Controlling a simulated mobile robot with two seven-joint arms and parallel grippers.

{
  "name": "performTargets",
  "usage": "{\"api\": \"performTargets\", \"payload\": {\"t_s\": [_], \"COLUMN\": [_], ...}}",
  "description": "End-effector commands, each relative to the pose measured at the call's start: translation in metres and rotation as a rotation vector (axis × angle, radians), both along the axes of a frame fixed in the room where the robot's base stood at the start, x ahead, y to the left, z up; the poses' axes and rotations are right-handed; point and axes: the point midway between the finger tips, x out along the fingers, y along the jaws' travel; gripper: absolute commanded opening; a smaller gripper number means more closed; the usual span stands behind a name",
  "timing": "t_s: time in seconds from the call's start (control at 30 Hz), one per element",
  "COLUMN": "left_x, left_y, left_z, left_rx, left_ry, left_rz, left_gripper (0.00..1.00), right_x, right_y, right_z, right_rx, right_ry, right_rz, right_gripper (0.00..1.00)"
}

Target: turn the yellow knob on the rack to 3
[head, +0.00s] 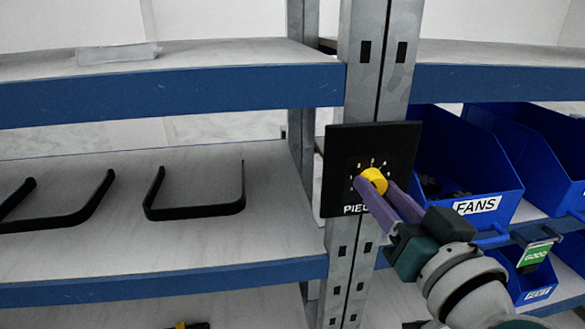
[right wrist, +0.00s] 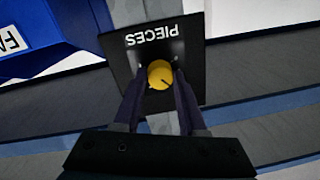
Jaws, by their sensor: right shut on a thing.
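The yellow knob (head: 375,179) sits on a black panel (head: 343,148) fixed to the grey rack upright, with tick marks around it and lettering below that is partly covered. In the right wrist view the panel (right wrist: 190,85) appears upside down with the word PIECES, and the knob (right wrist: 160,74) has a dark pointer line; the number it points to cannot be read. My right gripper (head: 374,187) has its purple fingers shut on the knob; in the right wrist view the fingers (right wrist: 160,84) lie on either side of it. My left gripper is not in view.
Blue bins stand right of the panel, one labelled FANS (head: 477,205), another lower with a green GOOD card (head: 533,257). Black U-shaped bars (head: 195,211) lie on the left shelf. Blue shelf edges (head: 170,92) run across both sides of the upright.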

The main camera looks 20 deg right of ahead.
Motion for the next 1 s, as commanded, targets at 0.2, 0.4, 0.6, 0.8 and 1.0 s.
{"api": "performTargets", "payload": {"t_s": [0.2,0.4,0.6,0.8,1.0], "left_x": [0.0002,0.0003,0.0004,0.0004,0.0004], "left_y": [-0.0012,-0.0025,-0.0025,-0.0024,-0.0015], "left_z": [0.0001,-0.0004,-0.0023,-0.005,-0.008], "left_rx": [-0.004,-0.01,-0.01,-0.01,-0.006], "left_ry": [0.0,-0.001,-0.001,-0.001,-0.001], "left_rz": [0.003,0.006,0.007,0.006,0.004], "left_gripper": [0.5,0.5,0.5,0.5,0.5], "right_x": [-0.0001,0.0,0.0001,0.0001,0.0001], "right_y": [0.0002,0.0002,0.0006,0.0008,0.0007], "right_z": [0.0001,-0.0001,-0.0006,-0.001,-0.001], "right_rx": [0.001,0.028,0.125,0.276,0.43], "right_ry": [0.0,-0.007,-0.03,-0.066,-0.105], "right_rz": [0.0,0.0,0.002,0.002,0.001], "right_gripper": [0.0,0.0,0.0,0.0,0.0]}}
